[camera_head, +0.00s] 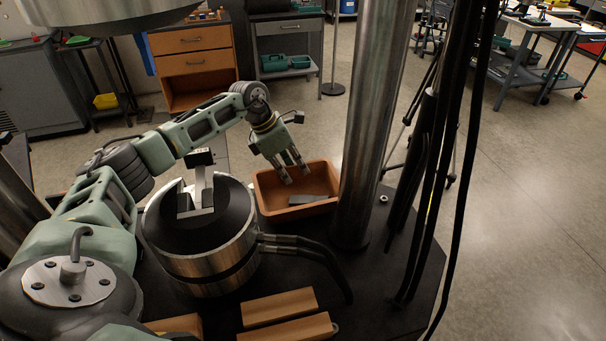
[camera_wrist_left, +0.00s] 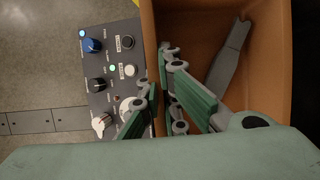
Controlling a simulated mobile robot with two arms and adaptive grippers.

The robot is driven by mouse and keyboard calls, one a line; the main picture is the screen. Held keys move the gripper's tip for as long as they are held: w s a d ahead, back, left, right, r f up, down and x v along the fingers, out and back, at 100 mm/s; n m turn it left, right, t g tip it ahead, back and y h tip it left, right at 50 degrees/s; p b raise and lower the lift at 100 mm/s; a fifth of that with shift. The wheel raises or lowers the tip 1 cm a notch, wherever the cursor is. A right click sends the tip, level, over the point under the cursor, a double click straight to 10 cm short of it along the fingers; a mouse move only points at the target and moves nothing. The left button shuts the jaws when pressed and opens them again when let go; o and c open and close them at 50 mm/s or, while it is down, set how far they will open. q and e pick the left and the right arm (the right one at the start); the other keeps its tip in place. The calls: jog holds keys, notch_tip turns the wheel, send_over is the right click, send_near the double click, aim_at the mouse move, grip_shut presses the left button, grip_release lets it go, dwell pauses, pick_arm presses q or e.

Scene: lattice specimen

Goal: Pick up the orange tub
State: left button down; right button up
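The orange tub (camera_head: 265,205) stands on the dark platform, left of the thick metal column. A flat grey piece (camera_head: 308,199) lies inside it. The wrist view shows the tub (camera_wrist_left: 277,60) from above with the grey piece (camera_wrist_left: 229,55) on its floor. My left gripper (camera_head: 296,176) points down at the tub's far rim. In the wrist view its fingers (camera_wrist_left: 159,84) are spread at the tub's left wall, some over the inside and one on the outer side. Whether they touch the wall cannot be told. My right gripper is not in view.
A steel cylinder (camera_head: 205,265) with a dark top stands left of the tub, with hoses (camera_head: 310,252) running from it. The metal column (camera_head: 372,120) rises close on the right. Wooden blocks (camera_head: 280,307) lie in front. A knobbed control panel (camera_wrist_left: 112,62) lies beside the tub.

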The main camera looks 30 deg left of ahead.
pick_arm(q)
notch_tip(320, 180, up, 14)
jog(key=b, duration=0.2)
jog(key=shift+b, duration=0.3)
